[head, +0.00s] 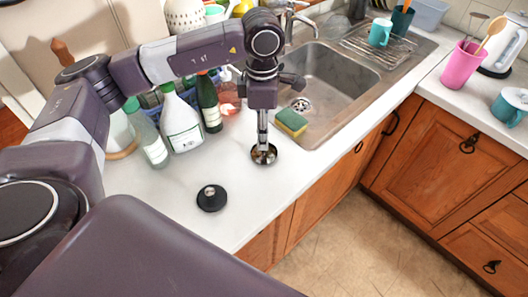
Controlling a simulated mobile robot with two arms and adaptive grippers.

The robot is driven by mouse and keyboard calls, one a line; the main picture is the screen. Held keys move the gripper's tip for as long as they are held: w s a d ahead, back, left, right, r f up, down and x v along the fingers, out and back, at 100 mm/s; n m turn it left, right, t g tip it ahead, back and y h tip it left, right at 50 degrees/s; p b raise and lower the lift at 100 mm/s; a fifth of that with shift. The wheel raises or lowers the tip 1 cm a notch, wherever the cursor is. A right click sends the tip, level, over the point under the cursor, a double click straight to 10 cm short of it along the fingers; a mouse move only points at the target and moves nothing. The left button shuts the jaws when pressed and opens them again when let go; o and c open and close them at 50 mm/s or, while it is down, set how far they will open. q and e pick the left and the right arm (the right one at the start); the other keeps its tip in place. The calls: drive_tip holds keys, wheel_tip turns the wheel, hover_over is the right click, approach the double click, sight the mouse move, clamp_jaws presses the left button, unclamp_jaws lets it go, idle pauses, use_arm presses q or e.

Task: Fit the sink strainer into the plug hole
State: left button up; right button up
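The sink strainer (264,157) is a small round metal dish on the white counter, left of the sink. My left gripper (263,143) points straight down over it, its narrow grey fingertips at the strainer's middle. The fingers overlap in this view, so I cannot tell whether they are apart or closed on it. The plug hole (301,104) shows as a round metal drain in the floor of the steel sink (335,75), up and right of the strainer. My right gripper is not in view.
A green and yellow sponge (291,123) lies at the sink's near-left edge. A black round plug-like disc (211,197) sits on the counter. Bottles, including a white one (181,125), stand left of my gripper. A tap (295,15) and dish rack (378,45) flank the sink.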

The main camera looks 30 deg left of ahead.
use_arm(q)
drive_tip(key=f+p, duration=0.1)
drive_tip(key=f, duration=0.1)
drive_tip(key=f+p, duration=0.1)
drive_tip(key=f, duration=0.1)
drive_tip(key=shift+w+d+f, duration=0.1)
drive_tip(key=shift+w+f, duration=0.1)
drive_tip(key=shift+f, duration=0.55)
clamp_jaws()
